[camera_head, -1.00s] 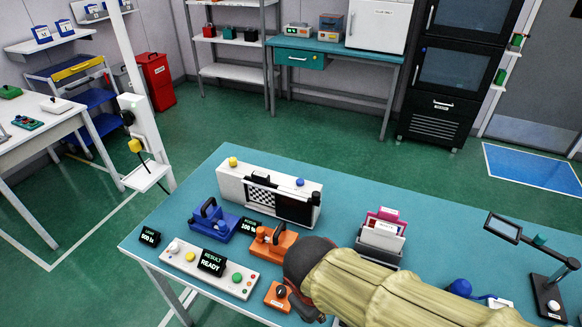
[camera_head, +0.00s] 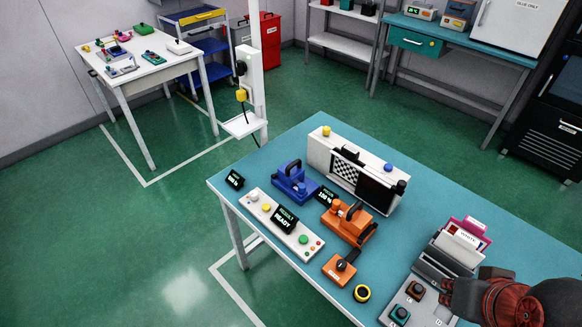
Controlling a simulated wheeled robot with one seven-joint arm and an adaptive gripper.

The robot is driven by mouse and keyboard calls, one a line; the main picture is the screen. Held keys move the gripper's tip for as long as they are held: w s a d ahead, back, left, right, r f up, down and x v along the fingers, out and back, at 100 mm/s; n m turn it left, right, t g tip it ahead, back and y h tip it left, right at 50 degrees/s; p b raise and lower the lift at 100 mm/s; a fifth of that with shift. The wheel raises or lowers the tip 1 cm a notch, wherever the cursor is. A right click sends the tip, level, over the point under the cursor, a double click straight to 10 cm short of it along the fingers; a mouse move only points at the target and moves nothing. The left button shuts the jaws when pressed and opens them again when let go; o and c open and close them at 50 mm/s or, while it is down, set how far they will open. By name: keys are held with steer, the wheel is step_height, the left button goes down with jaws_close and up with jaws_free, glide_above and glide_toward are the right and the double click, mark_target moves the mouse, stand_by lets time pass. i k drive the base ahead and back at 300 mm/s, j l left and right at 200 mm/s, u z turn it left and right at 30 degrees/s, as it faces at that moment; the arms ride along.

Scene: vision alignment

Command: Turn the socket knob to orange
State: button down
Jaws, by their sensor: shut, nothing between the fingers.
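A small orange box with a black knob (camera_head: 342,265) on top sits near the front edge of the teal table (camera_head: 420,185). Its label and the knob's pointing direction are too small to read. Behind it stand an orange fixture (camera_head: 350,222) and a blue fixture (camera_head: 294,185), both with black handles. My gripper (camera_head: 446,296) is at the lower right, over the table's right part near two buttons. It is shut and empty, clear of the knob. My arm's reddish and dark end runs off the lower right edge.
A white panel reading RESULT READY (camera_head: 285,220) lies left of the orange box. A white unit with a checkerboard (camera_head: 347,170) stands behind. A card holder (camera_head: 452,252) is at right.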

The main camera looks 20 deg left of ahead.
mark_target(253, 195)
steer(key=u, duration=1.3)
